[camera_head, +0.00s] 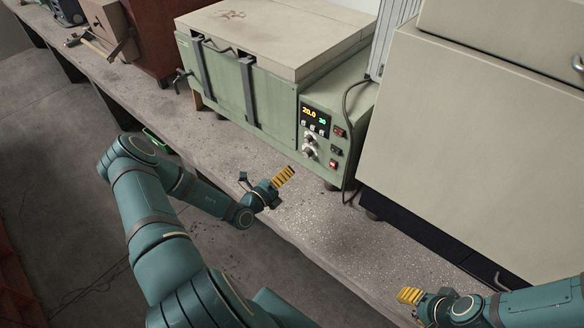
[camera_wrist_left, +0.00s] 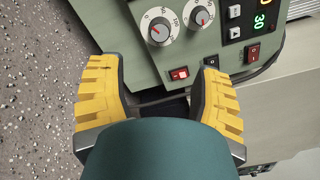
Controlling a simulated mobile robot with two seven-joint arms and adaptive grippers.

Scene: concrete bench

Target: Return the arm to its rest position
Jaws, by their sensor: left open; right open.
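My left gripper (camera_head: 283,177) has yellow ribbed finger pads. It is over the concrete bench's front part, in front of the green machine's control panel, and holds nothing. In the left wrist view my left gripper (camera_wrist_left: 160,95) shows its two fingers apart, with the panel's knobs and a lit red switch (camera_wrist_left: 179,73) beyond them. My right gripper (camera_head: 409,296) is at the lower right of the head view, near the bench's front edge, with one yellow pad clearly seen. Nothing shows in it.
The green machine (camera_head: 228,92) with its cream lid stands on the concrete bench (camera_head: 340,235). Its control panel (camera_head: 318,139) has a lit display, knobs and switches. A large beige cabinet (camera_head: 470,140) stands to the right. A hammer (camera_head: 88,42) lies far left. The bench front is clear.

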